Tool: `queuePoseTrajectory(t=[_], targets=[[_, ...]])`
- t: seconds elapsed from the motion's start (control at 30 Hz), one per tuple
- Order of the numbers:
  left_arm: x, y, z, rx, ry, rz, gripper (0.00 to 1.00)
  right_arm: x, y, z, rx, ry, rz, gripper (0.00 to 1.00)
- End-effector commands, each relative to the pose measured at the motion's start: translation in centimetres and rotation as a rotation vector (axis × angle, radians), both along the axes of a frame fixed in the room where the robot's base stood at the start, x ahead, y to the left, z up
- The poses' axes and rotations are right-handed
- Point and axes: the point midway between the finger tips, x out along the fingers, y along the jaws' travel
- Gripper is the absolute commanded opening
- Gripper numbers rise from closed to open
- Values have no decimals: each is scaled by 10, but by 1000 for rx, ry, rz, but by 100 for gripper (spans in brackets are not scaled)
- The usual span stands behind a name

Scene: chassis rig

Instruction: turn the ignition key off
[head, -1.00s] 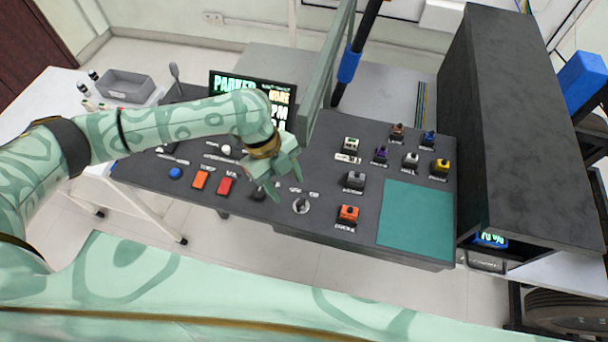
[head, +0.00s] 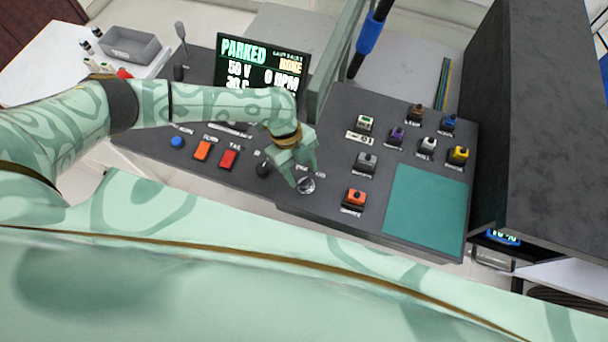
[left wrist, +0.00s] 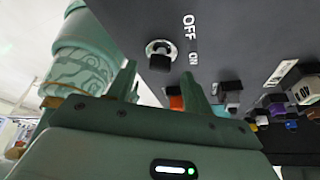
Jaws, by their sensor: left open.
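The ignition key (head: 306,185) is a small dark grip in a silver ring on the dark console. In the left wrist view it shows as a black key (left wrist: 160,62) in a bright round collar, beside white OFF and ON labels. Which label it is set to I cannot tell. My left gripper (head: 304,179) is open and empty, with its fingertips close to the key. In the left wrist view the key appears between the tips of the two spread fingers (left wrist: 159,72); contact is not visible. My right gripper is not in view.
Orange (head: 203,150) and red (head: 228,159) switches and a black knob (head: 263,169) lie left of the key. An orange-topped switch (head: 355,198) stands to its right, near a flat teal pad (head: 425,212). A screen (head: 262,62) reading PARKED stands behind my left arm.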

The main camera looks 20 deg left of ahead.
Motion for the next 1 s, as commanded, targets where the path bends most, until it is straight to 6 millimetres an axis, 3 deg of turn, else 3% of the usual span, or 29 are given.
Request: queuePoseTrajectory(t=[0.2,0.5,0.67,0.7,1.0], targets=[[-5,-7,-22,1,0,-1,51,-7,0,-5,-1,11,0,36],[-5,-8,-24,1,-1,0,51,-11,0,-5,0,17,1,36],[-5,-8,-23,1,-1,0,9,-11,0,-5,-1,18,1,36],[-5,-8,-23,1,-1,0,6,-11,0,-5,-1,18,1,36],[-5,-8,-22,-1,-1,26,6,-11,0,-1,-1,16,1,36]])
